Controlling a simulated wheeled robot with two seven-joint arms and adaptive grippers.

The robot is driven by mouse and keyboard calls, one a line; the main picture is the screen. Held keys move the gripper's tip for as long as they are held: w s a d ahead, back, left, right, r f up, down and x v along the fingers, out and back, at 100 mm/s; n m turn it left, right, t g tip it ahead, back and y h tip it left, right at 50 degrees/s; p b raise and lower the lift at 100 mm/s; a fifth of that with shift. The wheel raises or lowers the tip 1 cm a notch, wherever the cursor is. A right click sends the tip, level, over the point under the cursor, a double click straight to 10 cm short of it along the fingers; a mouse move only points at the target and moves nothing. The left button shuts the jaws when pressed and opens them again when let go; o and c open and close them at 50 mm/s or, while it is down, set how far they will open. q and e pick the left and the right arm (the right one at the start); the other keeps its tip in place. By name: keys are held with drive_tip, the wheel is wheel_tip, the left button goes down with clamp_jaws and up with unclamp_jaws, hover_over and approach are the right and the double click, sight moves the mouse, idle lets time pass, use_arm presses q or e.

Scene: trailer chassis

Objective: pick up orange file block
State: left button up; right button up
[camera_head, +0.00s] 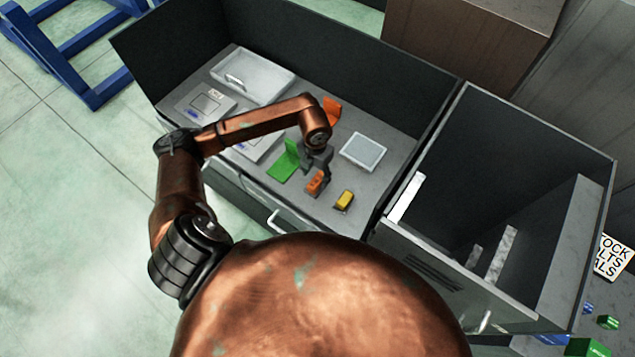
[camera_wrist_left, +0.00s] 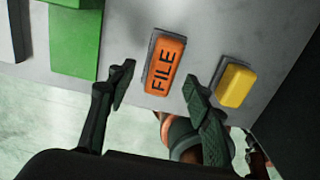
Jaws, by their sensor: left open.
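The orange file block (camera_wrist_left: 165,65), lettered FILE on its face, lies on the grey worktop inside the dark cabinet. It also shows in the head view (camera_head: 316,182), just below my left gripper (camera_head: 318,168). In the left wrist view my left gripper (camera_wrist_left: 157,98) is open, with one finger to each side of the block's near end. The fingers look apart from the block, and nothing is held. My right gripper is in neither view.
A yellow block (camera_wrist_left: 237,85) lies close to the right finger. A green bookend-shaped piece (camera_head: 285,165) stands left of the gripper, and an orange one (camera_head: 331,110) behind it. A grey-white panel (camera_head: 363,152) lies to the right. Dark cabinet walls (camera_head: 345,62) enclose the back.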

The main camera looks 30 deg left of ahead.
sight(317, 180)
use_arm(q)
wheel_tip(317, 180, down, 4)
drive_tip(key=shift+w+d+f, duration=0.1)
drive_tip(key=shift+d, duration=0.05)
drive_tip(key=shift+c, duration=0.2)
clamp_jaws()
idle(0.4)
